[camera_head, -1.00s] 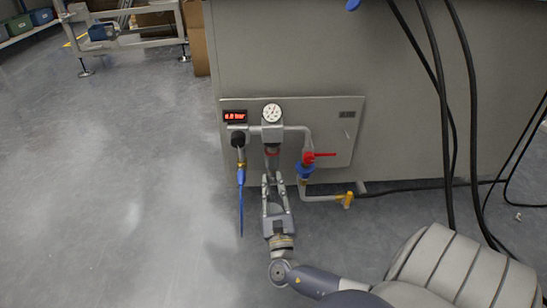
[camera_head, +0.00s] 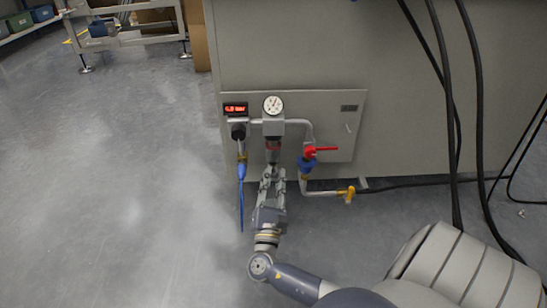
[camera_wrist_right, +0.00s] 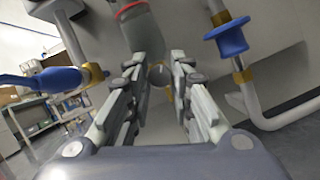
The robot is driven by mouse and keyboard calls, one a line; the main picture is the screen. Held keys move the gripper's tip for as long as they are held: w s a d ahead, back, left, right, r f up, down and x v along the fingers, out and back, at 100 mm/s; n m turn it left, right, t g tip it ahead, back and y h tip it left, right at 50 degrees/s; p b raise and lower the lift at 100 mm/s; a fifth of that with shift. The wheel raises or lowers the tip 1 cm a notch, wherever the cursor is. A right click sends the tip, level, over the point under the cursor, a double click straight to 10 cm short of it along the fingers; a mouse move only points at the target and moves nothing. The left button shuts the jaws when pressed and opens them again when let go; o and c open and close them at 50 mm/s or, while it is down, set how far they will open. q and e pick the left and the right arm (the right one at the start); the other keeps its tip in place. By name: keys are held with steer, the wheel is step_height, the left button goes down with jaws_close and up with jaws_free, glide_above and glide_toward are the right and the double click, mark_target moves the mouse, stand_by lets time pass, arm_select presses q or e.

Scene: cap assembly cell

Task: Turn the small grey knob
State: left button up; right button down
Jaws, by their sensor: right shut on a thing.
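The small grey knob (camera_head: 272,156) hangs under the regulator body, below a red ring and the round gauge (camera_head: 273,105). My right gripper (camera_head: 272,174) comes up from below and is shut on the knob. Its two fingers also show in the wrist view (camera_wrist_right: 160,78), one on each side. My left gripper is not in view.
A red-handled valve (camera_head: 318,150) with a blue part stands close to the right. A blue hose (camera_head: 241,190) hangs close to the left. A red-lit display (camera_head: 236,109), too blurred to read surely, sits above. Black cables (camera_head: 477,130) hang at right. Floor at left is clear.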

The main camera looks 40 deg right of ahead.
steer(key=shift+m+g, duration=0.3)
steer(key=shift+m, duration=0.3)
steer(key=c, duration=1.4)
jaws_free()
steer(key=shift+n, duration=0.3)
